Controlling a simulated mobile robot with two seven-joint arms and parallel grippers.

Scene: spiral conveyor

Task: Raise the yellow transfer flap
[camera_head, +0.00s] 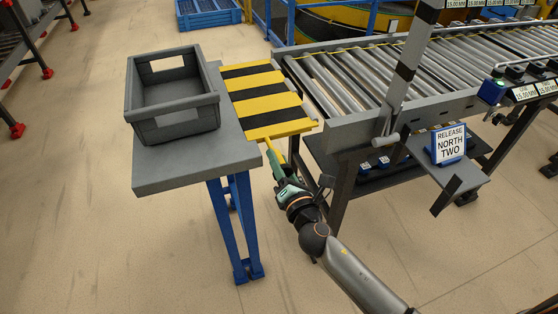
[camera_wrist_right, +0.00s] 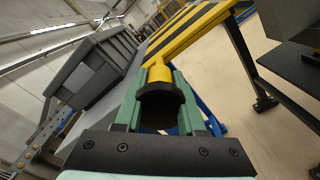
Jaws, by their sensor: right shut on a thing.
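The yellow transfer flap (camera_head: 265,99) has black stripes and lies between the grey table and the roller conveyor in the head view. It looks roughly level with the tabletop. A yellow handle sticks out from its near edge. My right gripper (camera_head: 277,165) is at this handle, below the flap's near edge. In the right wrist view the green fingers (camera_wrist_right: 160,100) are shut around the yellow handle (camera_wrist_right: 159,73), which has a dark collar. The striped flap (camera_wrist_right: 190,28) extends beyond it. My left gripper is in neither view.
A grey open crate (camera_head: 172,105) stands on the grey table (camera_head: 190,165) left of the flap. The roller conveyor (camera_head: 350,80) is to the right, with a grey upright post (camera_head: 405,70) and a "RELEASE NORTH TWO" sign (camera_head: 449,146). Open floor lies in front.

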